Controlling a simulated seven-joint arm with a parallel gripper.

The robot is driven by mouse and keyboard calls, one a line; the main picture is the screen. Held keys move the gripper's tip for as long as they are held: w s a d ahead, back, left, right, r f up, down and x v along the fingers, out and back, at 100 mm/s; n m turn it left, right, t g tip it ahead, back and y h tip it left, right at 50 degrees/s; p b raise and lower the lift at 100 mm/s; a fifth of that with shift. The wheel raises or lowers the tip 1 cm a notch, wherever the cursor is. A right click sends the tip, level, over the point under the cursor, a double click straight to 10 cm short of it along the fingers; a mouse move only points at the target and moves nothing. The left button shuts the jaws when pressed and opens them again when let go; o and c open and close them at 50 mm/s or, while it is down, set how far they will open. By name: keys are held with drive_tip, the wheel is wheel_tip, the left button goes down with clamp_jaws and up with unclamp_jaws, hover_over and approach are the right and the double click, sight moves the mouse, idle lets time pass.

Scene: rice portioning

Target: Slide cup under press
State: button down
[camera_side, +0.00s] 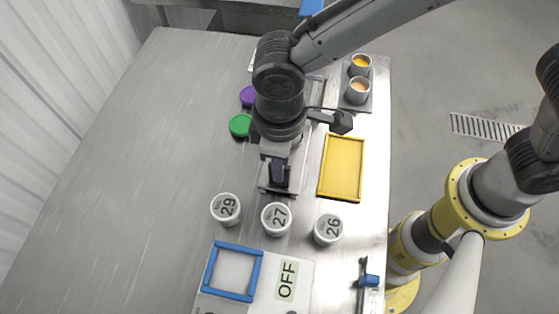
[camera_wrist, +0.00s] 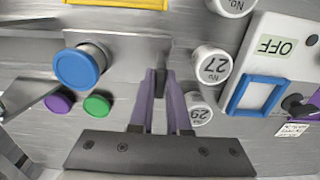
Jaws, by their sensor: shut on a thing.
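My gripper (camera_side: 279,186) points down, and its two purple fingers (camera_wrist: 160,75) come close together at the tips. They are shut on a small dark piece at the edge of a grey metal plate (camera_wrist: 130,48); what the piece is, I cannot tell. A round blue top (camera_wrist: 82,66) on a metal cylinder stands at this plate. White cup 27 (camera_side: 276,219) stands just in front of my gripper, apart from it, with cup 29 (camera_side: 225,209) to its left and cup 26 (camera_side: 328,229) to its right. No press is clearly recognisable.
A blue-framed pad (camera_side: 233,272) with an OFF label (camera_side: 287,281) lies in front of the cups. A yellow-framed tray (camera_side: 342,168) lies to the right. Green (camera_side: 240,125) and purple (camera_side: 248,96) discs lie behind. Two filled cups (camera_side: 358,88) stand at the back. The table's left side is clear.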

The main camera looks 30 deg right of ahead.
idle(0.5)
drive_tip(key=w+d, duration=1)
drive_tip(key=shift+w+d, duration=0.1)
drive_tip(key=shift+w, duration=0.15)
drive_tip(key=shift+r, duration=0.1)
drive_tip(key=c, duration=1.2)
unclamp_jaws()
drive_tip(key=o, duration=0.3)
drive_tip(key=shift+s, duration=0.1)
wheel_tip(320, 180, up, 14)
drive_tip(key=shift+f, duration=0.15)
